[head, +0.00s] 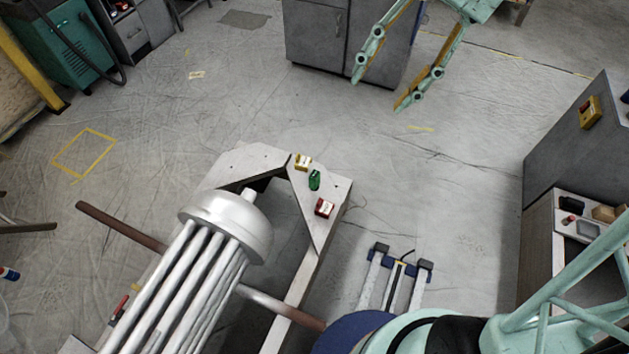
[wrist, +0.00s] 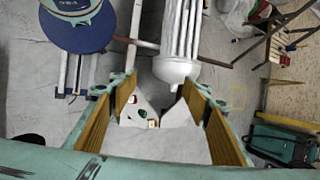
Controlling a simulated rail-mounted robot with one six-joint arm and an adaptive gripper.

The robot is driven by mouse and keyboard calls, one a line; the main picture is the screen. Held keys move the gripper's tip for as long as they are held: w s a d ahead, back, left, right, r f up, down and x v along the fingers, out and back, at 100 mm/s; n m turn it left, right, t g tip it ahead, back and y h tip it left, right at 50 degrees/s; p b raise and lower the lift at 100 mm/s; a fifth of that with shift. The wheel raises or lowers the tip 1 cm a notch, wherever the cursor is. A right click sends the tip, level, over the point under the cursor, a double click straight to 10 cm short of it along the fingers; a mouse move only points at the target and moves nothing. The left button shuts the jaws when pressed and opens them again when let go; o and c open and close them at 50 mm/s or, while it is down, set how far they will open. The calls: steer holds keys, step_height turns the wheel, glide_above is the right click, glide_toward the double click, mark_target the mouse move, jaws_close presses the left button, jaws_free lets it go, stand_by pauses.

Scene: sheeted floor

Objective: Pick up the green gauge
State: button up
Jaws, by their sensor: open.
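The green gauge (head: 314,180) is a small dark green piece on the flat grey corner plate of a metal frame. It sits between a yellow-and-white block (head: 302,162) and a red block (head: 324,207). My gripper (head: 379,94) is open and empty, high up and beyond the frame, to the right of the gauge in the head view. In the wrist view the gauge (wrist: 142,114) shows small and far below, between the two wide-apart fingers of my gripper (wrist: 165,110). The red block (wrist: 132,99) and the yellow-and-white block (wrist: 152,123) lie close on either side of it.
A silver tube bundle with a domed end (head: 226,222) lies beside the gauge's plate. A grey cabinet (head: 330,35) stands behind my gripper. A grey bench with small items (head: 577,226) is at the right. The floor between frame and cabinet is mostly clear.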

steer(key=w+a+f+m+y+p, duration=0.15)
steer(key=w+f+m+y, duration=0.25)
steer(key=w+f, duration=0.95)
steer(key=w+a+f+m+y, duration=0.2)
steer(key=w+f+m+y, duration=0.25)
steer(key=w+f, duration=0.95)
steer(key=m+t+y+p, duration=0.2)
steer(key=m+t, duration=0.8)
steer(key=m, duration=0.1)
glide_toward(318, 180)
steer(key=shift+v, duration=1.1)
steer(key=shift+s+a, duration=0.1)
steer(key=shift+s, duration=0.05)
steer(key=shift+a, duration=0.15)
steer(key=shift+b+x, duration=0.45)
steer(key=shift+x, duration=3.75)
steer(key=shift+w, duration=0.2)
